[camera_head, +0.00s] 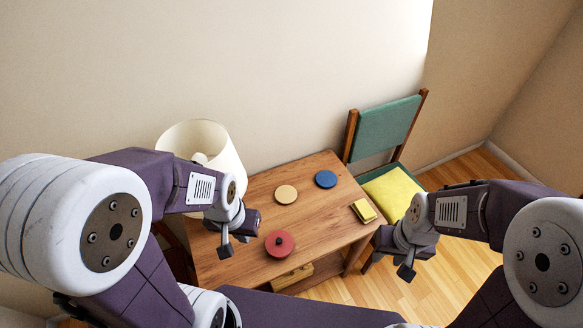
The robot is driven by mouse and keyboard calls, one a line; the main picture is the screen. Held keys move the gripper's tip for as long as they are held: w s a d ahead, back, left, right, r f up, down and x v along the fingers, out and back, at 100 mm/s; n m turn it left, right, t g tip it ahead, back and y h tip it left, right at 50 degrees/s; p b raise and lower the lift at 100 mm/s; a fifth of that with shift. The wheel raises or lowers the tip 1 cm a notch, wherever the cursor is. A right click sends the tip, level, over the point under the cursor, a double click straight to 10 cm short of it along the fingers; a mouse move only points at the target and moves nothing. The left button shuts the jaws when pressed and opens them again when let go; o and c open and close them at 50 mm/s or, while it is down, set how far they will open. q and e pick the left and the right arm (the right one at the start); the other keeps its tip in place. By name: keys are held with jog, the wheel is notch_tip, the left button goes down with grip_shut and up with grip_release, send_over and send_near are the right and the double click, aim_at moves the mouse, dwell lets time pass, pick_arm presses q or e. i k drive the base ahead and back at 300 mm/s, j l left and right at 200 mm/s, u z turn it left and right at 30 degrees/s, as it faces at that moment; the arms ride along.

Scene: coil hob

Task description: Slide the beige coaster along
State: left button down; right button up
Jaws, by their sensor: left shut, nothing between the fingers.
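The beige coaster (286,194) is a flat round disc lying on the wooden table (310,223), near its middle. My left gripper (226,250) is shut and empty above the table's left part, to the left of and nearer than the coaster, apart from it. My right gripper (405,272) is off the table's right side, well away from the coaster; its fingers are too small and turned away to tell open from shut.
A blue disc (326,179) lies right of the coaster, and a red round lid-like piece with a dark knob (279,243) lies nearer. A yellow block (363,211) lies by the right edge. A white lampshade (205,148) stands at left; a green chair (386,130) stands behind right.

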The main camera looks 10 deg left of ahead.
aim_at(285, 194)
jog(key=i+l+u, duration=0.15)
jog(key=l, duration=0.2)
jog(key=i+l+u, duration=0.15)
jog(key=l, duration=0.2)
jog(key=i+l+u, duration=0.1)
jog(key=l, duration=0.25)
jog(key=i+l+u, duration=0.15)
jog(key=l, duration=0.25)
jog(key=i+l+u, duration=0.15)
jog(key=l, duration=0.25)
jog(key=i, duration=0.05)
